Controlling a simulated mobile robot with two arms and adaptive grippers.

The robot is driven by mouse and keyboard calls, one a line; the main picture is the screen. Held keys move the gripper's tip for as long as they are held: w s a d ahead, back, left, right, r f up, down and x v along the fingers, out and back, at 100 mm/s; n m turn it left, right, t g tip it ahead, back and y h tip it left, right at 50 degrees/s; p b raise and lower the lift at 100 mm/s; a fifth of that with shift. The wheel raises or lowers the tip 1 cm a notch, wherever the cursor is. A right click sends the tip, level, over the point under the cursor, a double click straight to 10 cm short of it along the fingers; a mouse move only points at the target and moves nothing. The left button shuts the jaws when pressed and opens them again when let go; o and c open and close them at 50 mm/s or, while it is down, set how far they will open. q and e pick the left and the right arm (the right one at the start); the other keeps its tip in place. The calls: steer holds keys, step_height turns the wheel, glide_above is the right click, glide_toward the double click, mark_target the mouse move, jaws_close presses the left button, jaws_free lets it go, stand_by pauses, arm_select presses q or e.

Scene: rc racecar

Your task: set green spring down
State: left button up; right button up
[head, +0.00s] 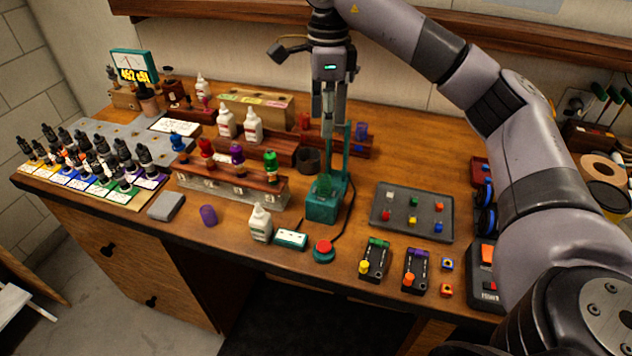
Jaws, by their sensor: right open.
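A small green spring (324,184) appears to stand upright on the teal base of a tester stand (322,211) near the middle of the table. My right gripper (329,120) points down above and behind it, clear of the spring, beside the stand's upright post. It is open and I see nothing between its fingers, though the gap is narrow from this angle. My left gripper is out of view.
A wooden shock rack (232,186) is left of the stand. A red button (324,249) sits in front.

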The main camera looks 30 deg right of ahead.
glide_above(325, 179)
steer(key=a, duration=0.1)
step_height(325, 179, down, 5)
steer(key=f+p, duration=0.1)
steer(key=f, duration=0.2)
steer(key=f+p, duration=0.1)
steer(key=f, duration=0.3)
steer(key=s+f+p, duration=0.1)
steer(key=f, duration=0.3)
steer(key=shift+s+d+f, duration=0.1)
steer(key=shift+f, duration=0.45)
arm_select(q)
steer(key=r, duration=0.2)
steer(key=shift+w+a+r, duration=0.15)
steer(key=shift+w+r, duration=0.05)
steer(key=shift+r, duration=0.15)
arm_select(e)
steer(key=shift+c, duration=0.4)
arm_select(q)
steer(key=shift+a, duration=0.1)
arm_select(e)
steer(key=c, duration=0.8)
steer(key=shift+c, duration=0.2)
